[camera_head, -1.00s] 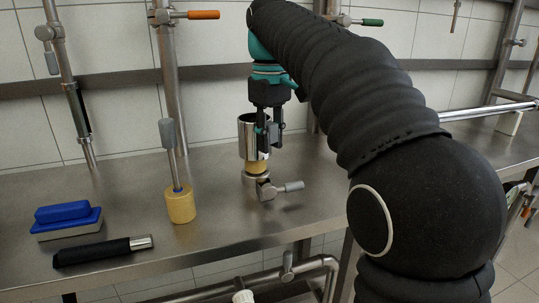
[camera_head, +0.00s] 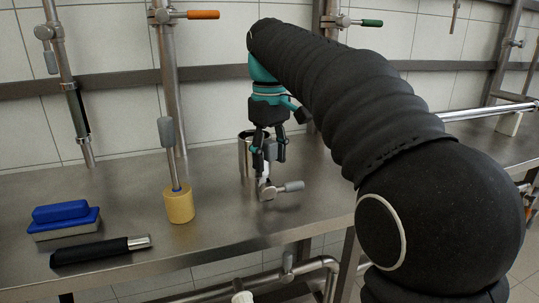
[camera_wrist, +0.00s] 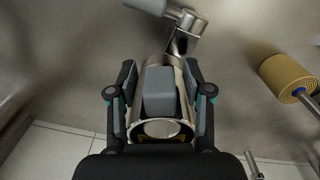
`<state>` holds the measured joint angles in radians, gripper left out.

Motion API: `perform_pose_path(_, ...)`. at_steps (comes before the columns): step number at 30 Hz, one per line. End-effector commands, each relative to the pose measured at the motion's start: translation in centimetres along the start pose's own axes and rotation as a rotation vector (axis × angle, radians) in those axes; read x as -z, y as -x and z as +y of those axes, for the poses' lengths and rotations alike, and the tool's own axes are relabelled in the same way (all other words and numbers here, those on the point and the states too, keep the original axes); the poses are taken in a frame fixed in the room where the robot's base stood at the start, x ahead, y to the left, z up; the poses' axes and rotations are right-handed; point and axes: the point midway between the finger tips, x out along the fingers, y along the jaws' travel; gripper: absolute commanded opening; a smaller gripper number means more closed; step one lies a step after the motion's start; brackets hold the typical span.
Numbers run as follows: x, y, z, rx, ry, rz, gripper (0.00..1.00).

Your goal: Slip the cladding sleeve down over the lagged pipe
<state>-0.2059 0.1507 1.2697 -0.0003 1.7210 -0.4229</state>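The cladding sleeve (camera_head: 243,158) is a shiny metal cylinder standing upright around the pipe on the bench. No yellow lagging shows below it in the head view, though my gripper hides part of its front. In the wrist view the sleeve (camera_wrist: 186,105) lies between my fingers, its open end toward me and a pale round pipe end (camera_wrist: 161,129) inside. My gripper (camera_head: 269,158) is tilted at the sleeve's right side. Its fingers are spread to either side of the sleeve and look open, with a small gap at the tips.
A valve with a grey lever (camera_head: 289,186) sits close to the sleeve's foot. A yellow cylinder (camera_head: 180,206) with a grey-topped rod stands to the left. A blue-topped block (camera_head: 62,220) and a black-handled tool (camera_head: 95,252) lie at the front left. Upright pipes stand behind.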

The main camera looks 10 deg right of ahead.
Motion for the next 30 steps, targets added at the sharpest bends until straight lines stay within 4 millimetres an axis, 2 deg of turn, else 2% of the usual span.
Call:
perform_pose_path(7,0.0,1.0,0.0,0.000,0.000,0.000,0.50)
perform_pose_path(16,0.1,5.7,0.1,-0.001,0.000,0.002,0.50)
perform_pose_path(21,0.1,7.1,0.0,0.000,0.000,0.001,0.50)
perform_pose_path(30,-0.2,7.8,0.0,-0.001,-0.005,0.003,0.50)
